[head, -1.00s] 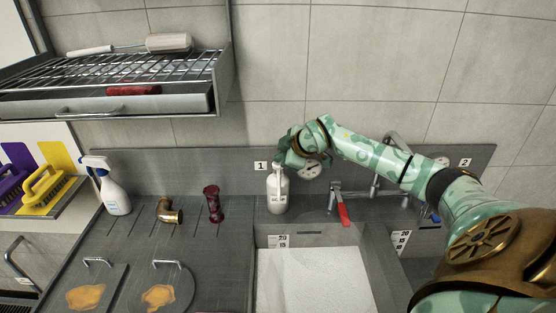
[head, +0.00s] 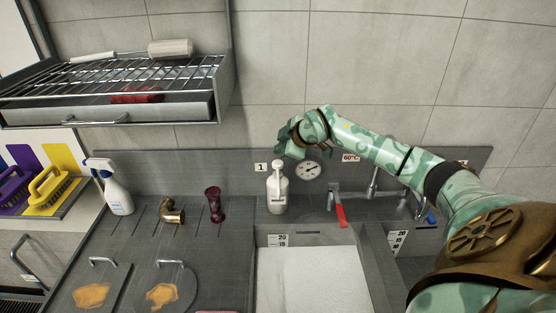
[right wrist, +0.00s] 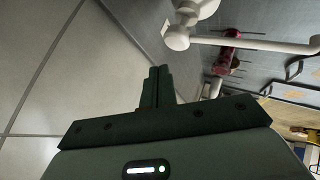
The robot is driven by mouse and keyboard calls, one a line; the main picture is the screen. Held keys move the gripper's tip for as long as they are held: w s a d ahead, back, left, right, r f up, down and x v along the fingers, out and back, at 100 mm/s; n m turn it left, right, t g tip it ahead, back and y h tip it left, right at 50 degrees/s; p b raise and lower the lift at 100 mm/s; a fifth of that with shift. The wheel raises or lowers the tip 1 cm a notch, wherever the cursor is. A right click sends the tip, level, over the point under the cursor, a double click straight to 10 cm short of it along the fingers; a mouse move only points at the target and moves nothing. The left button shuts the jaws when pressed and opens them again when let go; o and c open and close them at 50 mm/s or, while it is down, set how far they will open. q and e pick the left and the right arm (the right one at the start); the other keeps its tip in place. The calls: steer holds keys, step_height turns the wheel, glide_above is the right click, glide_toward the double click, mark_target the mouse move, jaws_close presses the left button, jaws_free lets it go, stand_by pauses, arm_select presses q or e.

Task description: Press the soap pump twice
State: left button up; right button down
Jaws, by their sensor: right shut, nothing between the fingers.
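The soap pump (head: 277,194) is a white bottle standing upright on the counter's back ledge, left of the round dial. Its white pump head (head: 277,164) stands up clear of the bottle. My right gripper (head: 281,148) is shut and empty, just above the pump head and apart from it. In the right wrist view the closed fingertips (right wrist: 159,70) point toward the pump head (right wrist: 177,39), whose long white spout runs right. My left gripper is not in view.
A tap with a red lever (head: 341,214) stands right of the pump, behind the sink basin (head: 310,235). A dark red vessel (head: 214,204), a brass pipe elbow (head: 170,211) and a spray bottle (head: 112,190) stand to the left. A rack (head: 120,75) hangs at upper left.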

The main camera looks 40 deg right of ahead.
steer(key=shift+r+p, duration=0.95)
steer(key=shift+r, duration=0.75)
